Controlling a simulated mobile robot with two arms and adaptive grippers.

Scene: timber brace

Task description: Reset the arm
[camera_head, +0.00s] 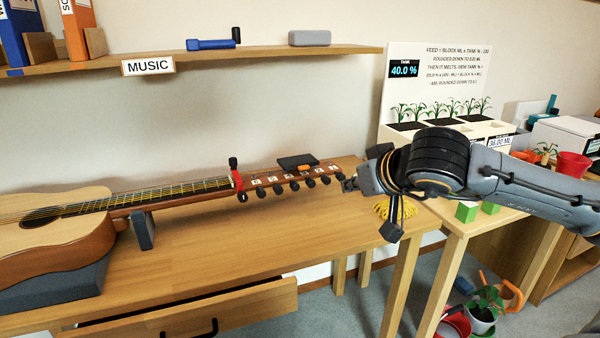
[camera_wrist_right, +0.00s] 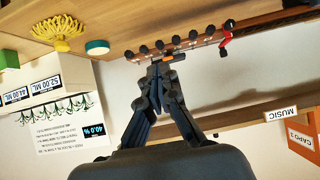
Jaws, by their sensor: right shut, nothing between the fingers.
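My right arm comes in from the right in the head view. Its gripper (camera_head: 350,184) is shut and empty, its tips just right of the end of the guitar's headstock (camera_head: 290,183). In the right wrist view the shut fingertips (camera_wrist_right: 158,66) show just beside the row of tuning pegs on the headstock (camera_wrist_right: 185,44); I cannot tell whether they touch. The guitar (camera_head: 55,232) lies on the wooden bench, its neck on a grey support. A red capo-like clamp (camera_head: 237,181) sits at the nut. My left gripper is not in view.
A MUSIC shelf (camera_head: 230,57) hangs above the bench (camera_head: 215,250). An open drawer (camera_head: 190,318) juts out in front. The bench's front middle is clear.

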